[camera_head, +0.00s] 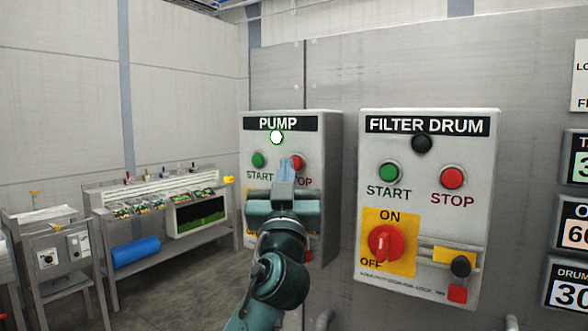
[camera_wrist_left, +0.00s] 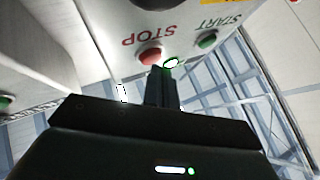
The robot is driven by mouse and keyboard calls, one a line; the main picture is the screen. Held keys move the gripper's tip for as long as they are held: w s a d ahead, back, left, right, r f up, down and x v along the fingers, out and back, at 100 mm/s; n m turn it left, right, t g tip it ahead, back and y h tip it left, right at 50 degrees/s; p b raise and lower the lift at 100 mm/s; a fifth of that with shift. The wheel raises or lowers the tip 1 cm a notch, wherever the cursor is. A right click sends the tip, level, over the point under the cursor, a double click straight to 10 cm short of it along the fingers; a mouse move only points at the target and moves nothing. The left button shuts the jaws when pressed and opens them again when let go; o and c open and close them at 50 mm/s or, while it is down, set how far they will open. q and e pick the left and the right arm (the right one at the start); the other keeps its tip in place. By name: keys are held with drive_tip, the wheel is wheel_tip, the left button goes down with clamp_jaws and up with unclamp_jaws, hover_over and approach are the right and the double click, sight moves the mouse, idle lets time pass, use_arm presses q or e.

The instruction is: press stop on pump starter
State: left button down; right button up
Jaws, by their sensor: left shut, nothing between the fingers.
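The pump starter (camera_head: 258,188) is a light grey box with a black PUMP label and a lit white-green lamp (camera_head: 276,137). It has a green START button (camera_head: 259,160) on the left and a red STOP button (camera_head: 298,162) on the right. My left gripper (camera_head: 286,165) is shut and empty, its fingertips in front of and partly covering the STOP button. In the left wrist view the fingertips (camera_wrist_left: 160,70) are just at the edge of the red STOP button (camera_wrist_left: 150,55); I cannot tell whether they touch it. My right gripper is not in view.
The FILTER DRUM starter (camera_head: 487,150) stands close on the right, with its own START and STOP buttons, a red ON/OFF knob (camera_head: 385,243) and a padlock hasp. Display panels are at the far right. A wash bench (camera_head: 190,240) with greens stands at the left, beyond open floor.

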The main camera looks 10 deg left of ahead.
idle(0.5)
use_arm(q)
drive_tip(key=shift+w+d+b, duration=0.1)
drive_tip(key=shift+w+b, duration=0.25)
drive_tip(key=shift+b, duration=0.05)
idle(0.6)
drive_tip(key=shift+s+a, duration=0.3)
drive_tip(key=shift+s, duration=0.45)
drive_tip(key=shift+s, duration=0.1)
drive_tip(key=s, duration=0.1)
drive_tip(key=s+a, duration=0.1)
drive_tip(key=s, duration=0.1)
drive_tip(key=s+p, duration=0.1)
drive_tip(key=shift+s+a, duration=0.25)
drive_tip(key=shift+a, duration=0.1)
